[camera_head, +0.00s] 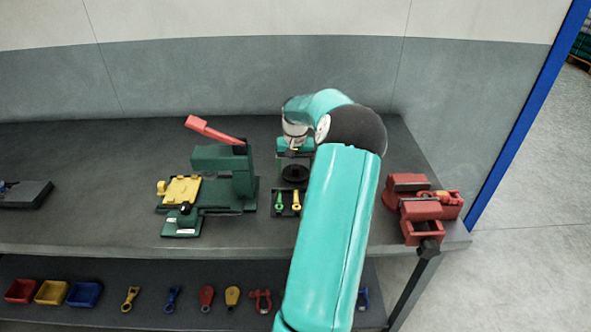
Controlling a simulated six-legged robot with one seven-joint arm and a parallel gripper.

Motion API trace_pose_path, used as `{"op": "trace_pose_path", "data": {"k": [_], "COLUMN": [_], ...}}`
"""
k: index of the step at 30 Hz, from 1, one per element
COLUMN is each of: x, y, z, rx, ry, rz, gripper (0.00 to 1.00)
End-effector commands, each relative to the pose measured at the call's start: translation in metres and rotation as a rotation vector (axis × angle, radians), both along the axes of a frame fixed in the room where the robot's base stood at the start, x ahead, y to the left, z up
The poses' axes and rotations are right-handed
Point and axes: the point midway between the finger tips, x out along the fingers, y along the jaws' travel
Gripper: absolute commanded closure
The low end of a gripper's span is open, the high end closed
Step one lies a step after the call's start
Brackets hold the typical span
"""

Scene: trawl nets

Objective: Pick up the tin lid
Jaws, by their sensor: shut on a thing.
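My gripper (294,160) is above the grey workbench, in the middle of the head view, with the teal arm reaching to it from the front. It is shut on a dark, round, flat piece, which looks like the tin lid (295,174). The fingers are small and partly hidden by my wrist, so the exact grip does not show. The lid is just behind a small dark tray; I cannot tell whether it touches the bench.
The dark tray (287,213) holds a green and a yellow tool. A green press with a red lever (223,170) stands left, a red vise (409,200) right. Bins and shackles lie on the lower shelf (140,318). The bench's left middle (100,190) is clear.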

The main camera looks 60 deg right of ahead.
Motion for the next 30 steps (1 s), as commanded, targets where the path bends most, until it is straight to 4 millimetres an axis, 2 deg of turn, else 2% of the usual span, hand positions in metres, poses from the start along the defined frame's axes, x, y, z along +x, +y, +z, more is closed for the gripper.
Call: {"op": "trace_pose_path", "data": {"k": [5,8,17,24,30], "x": [0.001,-0.001,-0.048,-0.092,-0.113], "y": [-0.001,0.0,0.03,0.059,0.072], "z": [0.016,0.033,0.094,0.115,0.125], "rx": [-0.004,-0.004,-0.005,-0.004,-0.001], "ry": [-0.001,0.0,0.001,0.0,0.0], "rz": [0.0,-0.001,-0.003,-0.003,-0.001], "gripper": [0.39,0.39,0.39,0.39,0.39]}}
